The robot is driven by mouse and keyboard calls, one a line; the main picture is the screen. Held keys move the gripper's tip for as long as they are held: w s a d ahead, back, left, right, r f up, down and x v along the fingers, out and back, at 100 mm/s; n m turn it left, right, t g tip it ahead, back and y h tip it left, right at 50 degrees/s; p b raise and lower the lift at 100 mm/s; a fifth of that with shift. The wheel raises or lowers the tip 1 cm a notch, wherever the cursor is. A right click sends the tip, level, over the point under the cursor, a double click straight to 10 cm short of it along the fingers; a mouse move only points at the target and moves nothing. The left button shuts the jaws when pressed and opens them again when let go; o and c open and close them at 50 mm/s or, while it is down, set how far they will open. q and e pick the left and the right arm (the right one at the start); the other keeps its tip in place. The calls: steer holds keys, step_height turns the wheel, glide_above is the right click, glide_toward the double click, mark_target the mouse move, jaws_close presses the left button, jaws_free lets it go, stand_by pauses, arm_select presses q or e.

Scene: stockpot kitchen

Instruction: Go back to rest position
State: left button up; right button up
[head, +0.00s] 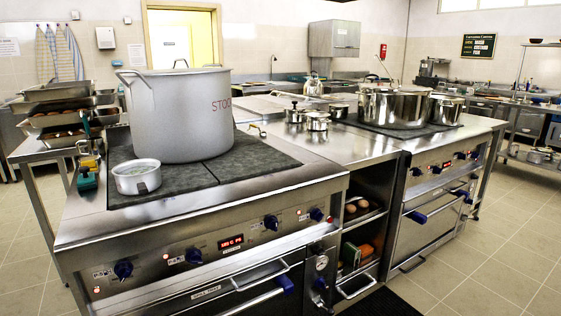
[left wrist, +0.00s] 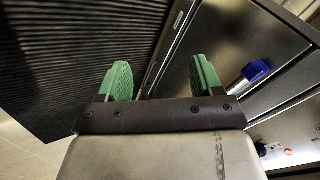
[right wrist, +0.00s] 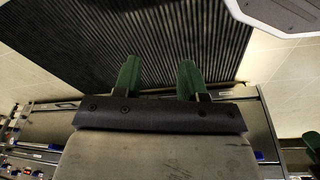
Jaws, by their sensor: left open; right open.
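My left gripper (left wrist: 161,82) shows in the left wrist view with its two green fingers apart and nothing between them. A dark ribbed mat and a steel oven front lie beyond it. My right gripper (right wrist: 159,80) shows in the right wrist view, also with its green fingers apart and empty, over the dark ribbed mat (right wrist: 150,40). Neither gripper shows in the head view.
Steel pots (head: 395,105) stand on the right-hand range, with small lidded pots (head: 317,121) on the counter between. Stacked trays (head: 60,110) stand at the left. Blue oven handles (head: 417,217) jut out from the range fronts. Tiled floor (head: 500,240) at the right is clear.

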arm_select(q)
steer(key=s+d+f+n+g+h, duration=0.35)
steer(key=s+d+n, duration=0.2)
steer(key=s, duration=0.65)
steer(key=s+a+f+p, duration=0.1)
steer(key=s+p, duration=0.7)
steer(key=s+a+f+m+g+p, duration=0.1)
steer(key=s+f+p, duration=0.1)
steer(key=s+p, duration=0.6)
steer(key=shift+s+a+p, duration=0.25)
steer(key=shift+s+p, duration=0.15)
steer(key=shift+p, duration=0.1)
arm_select(e)
steer(key=s+d+f, duration=0.1)
steer(key=s, duration=0.7)
steer(key=s+d+f+g, duration=0.1)
steer(key=s+d+f, duration=0.1)
steer(key=s, duration=0.7)
steer(key=shift+s+g, duration=0.3)
